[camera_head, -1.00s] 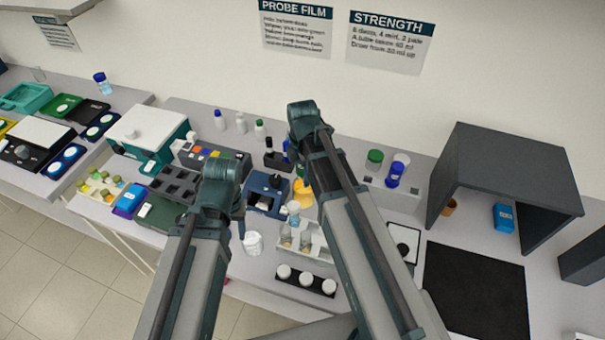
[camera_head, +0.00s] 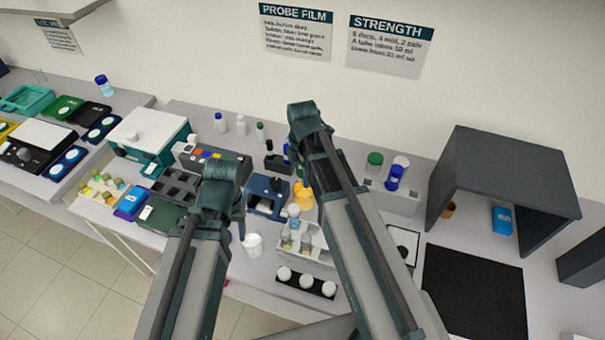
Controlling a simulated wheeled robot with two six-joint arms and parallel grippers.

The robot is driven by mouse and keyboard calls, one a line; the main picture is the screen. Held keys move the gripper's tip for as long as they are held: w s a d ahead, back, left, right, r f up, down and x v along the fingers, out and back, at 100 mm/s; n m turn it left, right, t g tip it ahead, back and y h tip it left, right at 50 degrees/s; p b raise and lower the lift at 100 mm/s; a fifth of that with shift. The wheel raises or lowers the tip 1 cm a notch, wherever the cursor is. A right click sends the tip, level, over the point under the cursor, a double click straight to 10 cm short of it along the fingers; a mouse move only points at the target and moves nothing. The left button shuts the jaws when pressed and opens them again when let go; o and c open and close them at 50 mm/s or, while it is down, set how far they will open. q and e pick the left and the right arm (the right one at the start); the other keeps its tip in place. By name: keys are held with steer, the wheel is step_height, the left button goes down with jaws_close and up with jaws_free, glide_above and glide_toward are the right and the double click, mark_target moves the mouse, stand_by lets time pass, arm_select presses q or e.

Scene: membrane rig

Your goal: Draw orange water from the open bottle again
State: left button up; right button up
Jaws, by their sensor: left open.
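An orange-yellow object (camera_head: 303,196) stands in the middle of the bench, partly hidden by my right arm; I cannot tell if it is the open bottle, and no orange liquid level can be made out. My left gripper (camera_head: 240,222) is mostly hidden behind its own wrist, over the bench beside a white cup (camera_head: 253,245); it is open. My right gripper (camera_head: 298,165) is largely hidden behind its arm, above and behind the orange-yellow object. Whether it holds anything cannot be seen.
A pale rack (camera_head: 318,246) with small glass vessels stands in front of the orange-yellow object. A dark strip with white caps (camera_head: 306,283) lies nearer. A blue box (camera_head: 265,197) stands left of the orange-yellow object. A black mat (camera_head: 475,295) at right is clear.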

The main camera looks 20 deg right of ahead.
steer(key=o, duration=0.5)
steer(key=shift+c, duration=0.2)
steer(key=shift+r, duration=0.1)
step_height(320, 180, up, 14)
steer(key=p, duration=1.3)
steer(key=shift+f+p, duration=0.2)
steer(key=shift+p, duration=0.2)
